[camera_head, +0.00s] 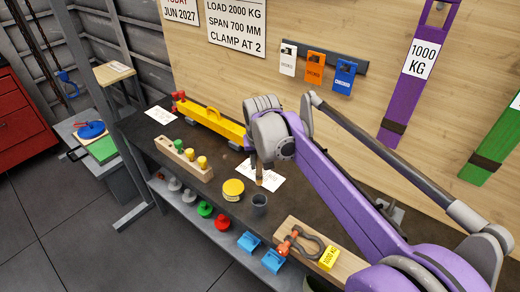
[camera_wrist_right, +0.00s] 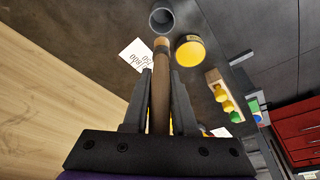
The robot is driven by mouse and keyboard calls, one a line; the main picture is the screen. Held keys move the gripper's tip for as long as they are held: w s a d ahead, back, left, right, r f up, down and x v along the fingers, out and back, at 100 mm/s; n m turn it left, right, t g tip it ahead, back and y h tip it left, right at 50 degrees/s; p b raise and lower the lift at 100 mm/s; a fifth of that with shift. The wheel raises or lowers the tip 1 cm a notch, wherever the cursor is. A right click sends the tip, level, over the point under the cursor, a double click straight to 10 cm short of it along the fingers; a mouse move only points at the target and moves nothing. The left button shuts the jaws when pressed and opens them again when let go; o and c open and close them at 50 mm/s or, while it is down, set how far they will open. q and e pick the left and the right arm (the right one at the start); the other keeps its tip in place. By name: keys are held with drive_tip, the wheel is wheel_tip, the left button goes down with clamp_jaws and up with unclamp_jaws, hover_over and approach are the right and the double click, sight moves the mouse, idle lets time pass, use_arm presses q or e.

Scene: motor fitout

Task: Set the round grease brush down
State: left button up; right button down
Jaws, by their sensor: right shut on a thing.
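My right gripper (camera_head: 258,160) is shut on the round grease brush, whose short brown end (camera_head: 259,178) shows below the jaws. In the right wrist view, the brush's wooden handle (camera_wrist_right: 160,88) runs between the two dark fingers, and its far end points toward a grey cup (camera_wrist_right: 161,20). The grey cup (camera_head: 259,203) stands upright on the dark bench, just in front of the brush. I cannot tell how high the brush is above the bench. A round yellow-lidded tin (camera_head: 233,189) stands left of the cup. My left gripper is in neither view.
A wooden block with coloured knobs (camera_head: 184,160) stands at left. A yellow beam (camera_head: 212,122) lies behind. White paper (camera_head: 270,182) lies under the brush area. At right, a wooden board (camera_head: 300,237) bears a shackle and a yellow block (camera_head: 329,258).

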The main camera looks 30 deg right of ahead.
drive_tip(key=shift+d+r, duration=0.2)
drive_tip(key=shift+f, duration=0.1)
drive_tip(key=shift+s+a+f+b, duration=0.1)
drive_tip(key=shift+f+b, duration=0.2)
drive_tip(key=shift+f, duration=0.15)
drive_tip(key=shift+s+a+f+b, duration=0.1)
drive_tip(key=shift+f+b, duration=0.2)
drive_tip(key=shift+f, duration=0.15)
drive_tip(key=b+x, duration=0.2)
drive_tip(key=x, duration=0.1)
drive_tip(key=s+b+x, duration=0.1)
drive_tip(key=b+x, duration=0.2)
drive_tip(key=x, duration=0.1)
drive_tip(key=s+a+b+x, duration=0.1)
drive_tip(key=b+x, duration=0.1)
drive_tip(key=x, duration=0.2)
drive_tip(key=shift+s+f, duration=0.2)
drive_tip(key=shift+f, duration=0.3)
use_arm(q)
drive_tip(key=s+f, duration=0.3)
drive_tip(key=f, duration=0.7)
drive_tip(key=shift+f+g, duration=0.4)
use_arm(e)
drive_tip(key=c, duration=0.6)
unclamp_jaws()
drive_tip(key=shift+c, duration=0.2)
